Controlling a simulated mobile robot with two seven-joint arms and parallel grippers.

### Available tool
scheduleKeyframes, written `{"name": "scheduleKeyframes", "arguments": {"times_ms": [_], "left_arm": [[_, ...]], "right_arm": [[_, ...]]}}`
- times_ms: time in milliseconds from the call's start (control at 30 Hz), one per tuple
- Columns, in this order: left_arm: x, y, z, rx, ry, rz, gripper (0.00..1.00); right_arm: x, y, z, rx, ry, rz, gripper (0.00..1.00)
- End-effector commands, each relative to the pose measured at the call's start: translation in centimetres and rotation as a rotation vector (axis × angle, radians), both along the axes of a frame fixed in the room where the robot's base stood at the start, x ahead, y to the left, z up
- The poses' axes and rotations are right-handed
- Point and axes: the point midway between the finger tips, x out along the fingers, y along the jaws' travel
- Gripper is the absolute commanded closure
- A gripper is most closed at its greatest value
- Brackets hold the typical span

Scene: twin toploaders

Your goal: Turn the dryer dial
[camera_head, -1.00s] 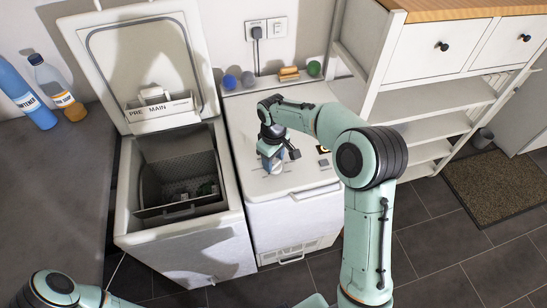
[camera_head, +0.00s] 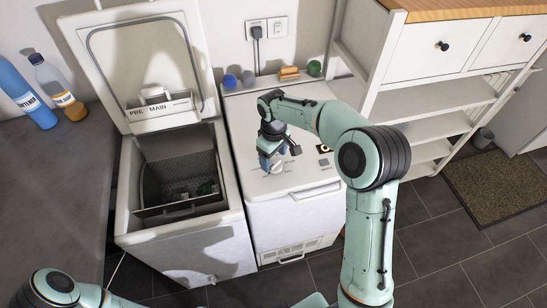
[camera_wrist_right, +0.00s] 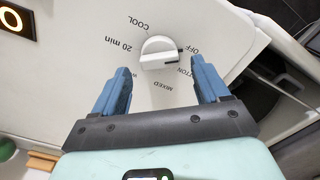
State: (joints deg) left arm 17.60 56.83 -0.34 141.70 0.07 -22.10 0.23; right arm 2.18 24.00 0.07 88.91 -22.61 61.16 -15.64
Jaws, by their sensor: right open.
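The dryer (camera_head: 295,213) is the white machine with the closed top, right of the open washer in the head view. Its white round dial (camera_wrist_right: 160,52) shows in the right wrist view, with its dark mark toward the right, near the OFF and COTTON labels. The dial also shows small in the head view (camera_head: 277,168). My right gripper (camera_wrist_right: 160,68) is open and empty, with its blue fingers on either side of the dial's near side.
The washer (camera_head: 183,232) stands open to the left, its lid raised. The dryer's display (camera_wrist_right: 17,24) shows a 0. Balls and a brush (camera_head: 289,73) lie at the dryer's back edge. Shelves (camera_head: 440,126) stand to the right. Bottles (camera_head: 58,88) stand on the left counter.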

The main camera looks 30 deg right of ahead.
Motion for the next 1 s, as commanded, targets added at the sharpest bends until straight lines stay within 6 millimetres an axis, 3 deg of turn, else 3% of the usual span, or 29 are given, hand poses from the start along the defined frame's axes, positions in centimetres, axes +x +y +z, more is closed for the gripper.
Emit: {"name": "scheduleKeyframes", "arguments": {"times_ms": [300,500,700,1000], "left_arm": [[1.1,0.0,1.2,0.000,-0.012,0.000,0.57],[1.7,0.0,1.8,0.000,-0.019,0.000,0.57],[1.9,0.0,2.0,0.000,-0.021,0.000,0.57],[1.9,0.0,2.0,0.000,-0.021,0.000,0.57]], "right_arm": [[0.2,0.0,7.5,0.000,-0.009,0.002,0.26],[0.1,0.1,10.8,0.000,-0.005,0.003,0.26],[0.1,0.1,12.0,0.001,-0.002,0.003,0.26],[0.0,0.1,12.0,0.000,-0.001,0.002,0.26]]}}
